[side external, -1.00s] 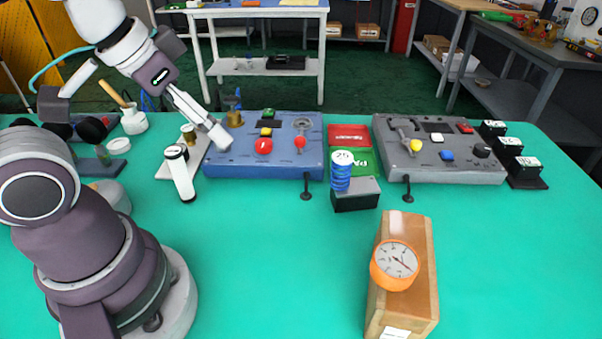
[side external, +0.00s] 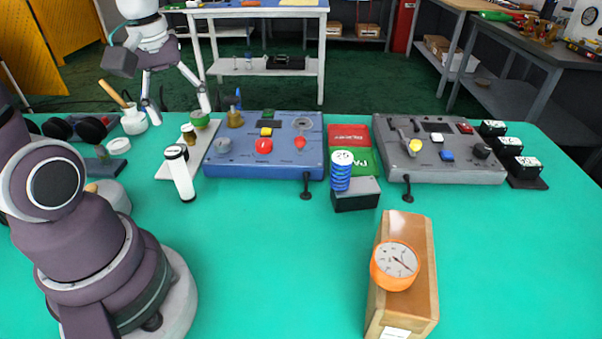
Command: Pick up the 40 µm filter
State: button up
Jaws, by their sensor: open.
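My gripper (side external: 180,110) is open and empty, pointing down over the back left of the table. Its two fingers are spread wide, above and behind a white tray (side external: 174,164). On the tray are a small brass-coloured part (side external: 188,132) and a green-topped part (side external: 200,119). A white cylinder with a dark band (side external: 181,174) leans at the tray's front. No 40 µm marking is readable, so I cannot tell which part is the 40 µm filter.
A blue control panel (side external: 228,168) stands right of the tray, with a brass fitting (side external: 235,117) at its back corner. A white bottle with a brush (side external: 134,120) and dark ear defenders (side external: 75,129) stand left. The front middle of the green table (side external: 270,260) is clear.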

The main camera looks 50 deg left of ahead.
aim_at(173, 151)
jog(key=a+f+n, duration=0.1)
jog(key=s+a+f+n+g, duration=0.1)
jog(key=a+n, duration=0.1)
jog(key=s+a+f+n, duration=0.1)
jog(key=n, duration=0.1)
jog(key=shift+a+f+h, duration=0.15)
jog(key=shift+a+h, duration=0.25)
notch_tip(173, 151, down, 10)
jog(key=shift+w+a+r, duration=0.15)
jog(key=shift+r, duration=0.1)
grip_shut()
jog(key=shift+r, duration=0.15)
